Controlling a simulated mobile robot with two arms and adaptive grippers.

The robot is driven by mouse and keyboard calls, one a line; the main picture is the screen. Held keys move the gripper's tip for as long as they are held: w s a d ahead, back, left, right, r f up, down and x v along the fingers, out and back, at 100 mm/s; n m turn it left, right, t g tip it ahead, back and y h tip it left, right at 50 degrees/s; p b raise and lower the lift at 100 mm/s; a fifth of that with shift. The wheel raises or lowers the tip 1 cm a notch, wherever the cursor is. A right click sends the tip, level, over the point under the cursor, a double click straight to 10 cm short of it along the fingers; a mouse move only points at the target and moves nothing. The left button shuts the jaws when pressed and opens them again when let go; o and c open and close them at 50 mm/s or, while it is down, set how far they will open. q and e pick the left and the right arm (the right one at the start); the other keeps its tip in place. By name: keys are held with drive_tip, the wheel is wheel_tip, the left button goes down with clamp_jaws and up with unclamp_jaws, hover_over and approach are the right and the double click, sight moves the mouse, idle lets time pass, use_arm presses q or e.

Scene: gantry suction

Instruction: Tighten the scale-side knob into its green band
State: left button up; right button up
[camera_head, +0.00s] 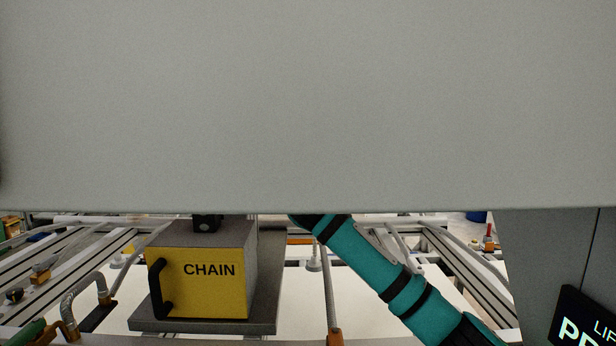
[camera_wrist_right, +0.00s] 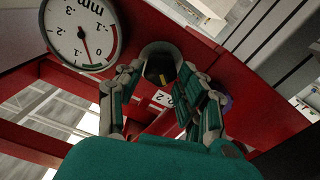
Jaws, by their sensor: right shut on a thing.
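In the right wrist view a dark round knob (camera_wrist_right: 158,62) with a yellow mark sits in a pale collar on a red frame. My right gripper (camera_wrist_right: 162,74) has its fingers on both sides of the knob and is shut on it. A round white gauge (camera_wrist_right: 78,30) marked "mm" is at the upper left. Its needle points down, toward the lower rim, where a short green band (camera_wrist_right: 94,67) shows. I cannot tell exactly whether the needle tip lies within the band. In the head view a large grey panel hides my right gripper. My left gripper is not in view.
A wide grey panel (camera_head: 300,110) fills the upper head view. Below it a yellow box marked CHAIN (camera_head: 210,285) stands on a grey plate, with rails around it. A dark display (camera_head: 585,325) is at the lower right. A red beam (camera_wrist_right: 250,95) runs close beside my right gripper.

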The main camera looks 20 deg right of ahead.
drive_tip(key=m+b, duration=0.2)
drive_tip(key=b, duration=0.1)
drive_tip(key=shift+f+b, duration=0.15)
drive_tip(key=shift+b, duration=0.25)
drive_tip(key=o, duration=0.7)
drive_tip(key=shift+d, duration=0.1)
drive_tip(key=shift+o, duration=0.8)
drive_tip(key=shift+w, duration=0.1)
drive_tip(key=v, duration=1.1)
drive_tip(key=shift+s, duration=0.25)
